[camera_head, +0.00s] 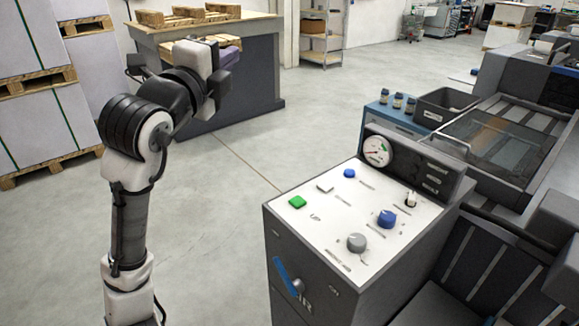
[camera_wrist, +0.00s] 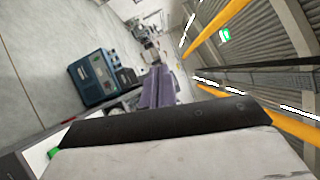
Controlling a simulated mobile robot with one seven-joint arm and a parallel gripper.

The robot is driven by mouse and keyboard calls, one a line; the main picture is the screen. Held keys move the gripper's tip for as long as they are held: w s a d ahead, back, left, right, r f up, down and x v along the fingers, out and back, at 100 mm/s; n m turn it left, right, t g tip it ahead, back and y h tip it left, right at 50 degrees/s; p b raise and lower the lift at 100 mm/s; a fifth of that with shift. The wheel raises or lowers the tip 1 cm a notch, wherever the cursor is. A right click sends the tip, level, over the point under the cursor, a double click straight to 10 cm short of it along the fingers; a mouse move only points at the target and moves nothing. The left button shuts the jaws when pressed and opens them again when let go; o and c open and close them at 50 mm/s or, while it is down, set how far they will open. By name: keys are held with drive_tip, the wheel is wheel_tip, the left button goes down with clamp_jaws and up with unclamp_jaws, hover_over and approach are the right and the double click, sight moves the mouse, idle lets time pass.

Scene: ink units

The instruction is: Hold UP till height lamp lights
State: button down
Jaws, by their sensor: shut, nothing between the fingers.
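The control panel (camera_head: 330,215) has a white sloped top on a dark cabinet. My gripper (camera_head: 214,98) is shut and empty, raised left of and apart from the panel. In the wrist view a green patch (camera_wrist: 54,153) shows at lower left.
A round gauge (camera_head: 377,151) stands behind the panel top. A blue lever (camera_head: 287,275) is on the cabinet front. Machinery with a clear cover (camera_head: 500,140) fills the right. A bench with pallets (camera_head: 255,75) and wrapped stacks (camera_head: 40,125) stand back left. The floor between is clear.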

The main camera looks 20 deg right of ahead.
drive_tip(key=d+f+m+g+y, duration=0.1)
drive_tip(key=d+f+m+g, duration=0.4)
drive_tip(key=d+f, duration=0.35)
drive_tip(key=m+g+y+b, duration=0.2)
drive_tip(key=m+g+y, duration=0.2)
drive_tip(key=m+g, duration=0.15)
hover_over(295, 203)
wheel_tip(295, 203, down, 11)
wheel_tip(295, 203, down, 9)
drive_tip(key=b, duration=0.6)
drive_tip(key=shift+r, duration=0.15)
idle(0.6)
drive_tip(key=shift+f+b, duration=0.4)
drive_tip(key=shift+b, duration=0.1)
